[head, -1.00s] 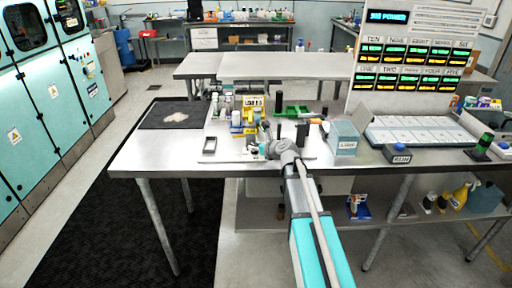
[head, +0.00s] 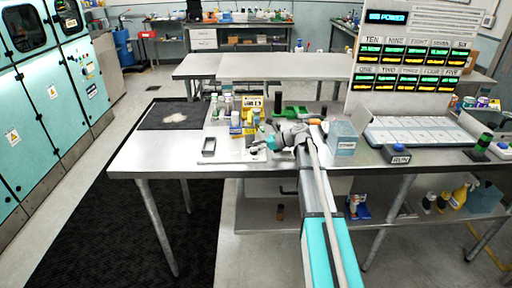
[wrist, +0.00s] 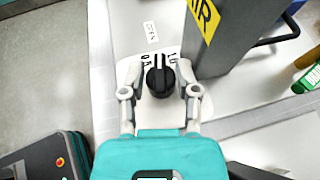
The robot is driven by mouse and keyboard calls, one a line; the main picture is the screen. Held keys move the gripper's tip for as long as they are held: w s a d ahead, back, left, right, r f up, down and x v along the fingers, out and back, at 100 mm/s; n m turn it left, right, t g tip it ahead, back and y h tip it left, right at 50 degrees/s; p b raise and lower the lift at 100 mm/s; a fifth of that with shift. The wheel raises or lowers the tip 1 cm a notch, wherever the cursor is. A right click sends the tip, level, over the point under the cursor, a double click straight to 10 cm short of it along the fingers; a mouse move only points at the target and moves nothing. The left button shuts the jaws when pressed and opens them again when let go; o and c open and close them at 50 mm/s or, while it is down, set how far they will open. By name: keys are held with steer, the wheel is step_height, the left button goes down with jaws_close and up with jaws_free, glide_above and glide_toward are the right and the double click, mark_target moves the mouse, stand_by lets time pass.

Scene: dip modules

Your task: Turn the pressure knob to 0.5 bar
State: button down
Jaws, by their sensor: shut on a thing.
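The black pressure knob (wrist: 160,80) sits on a white plate in the wrist view. In the head view my gripper (head: 268,143) is at the table's middle, small and pointing left. The knob cannot be made out there.
A grey block with a yellow AIR label (wrist: 207,17) stands close to the right finger in the wrist view. Small bottles and boxes (head: 236,120) stand left of the gripper. A blue-grey box (head: 343,140) is on its right.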

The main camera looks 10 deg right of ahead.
steer(key=shift+n+g, duration=0.4)
steer(key=shift+g, duration=0.1)
steer(key=c, duration=0.7)
jaws_free()
steer(key=shift+s+a+m+t, duration=0.1)
steer(key=shift+m+t, duration=0.4)
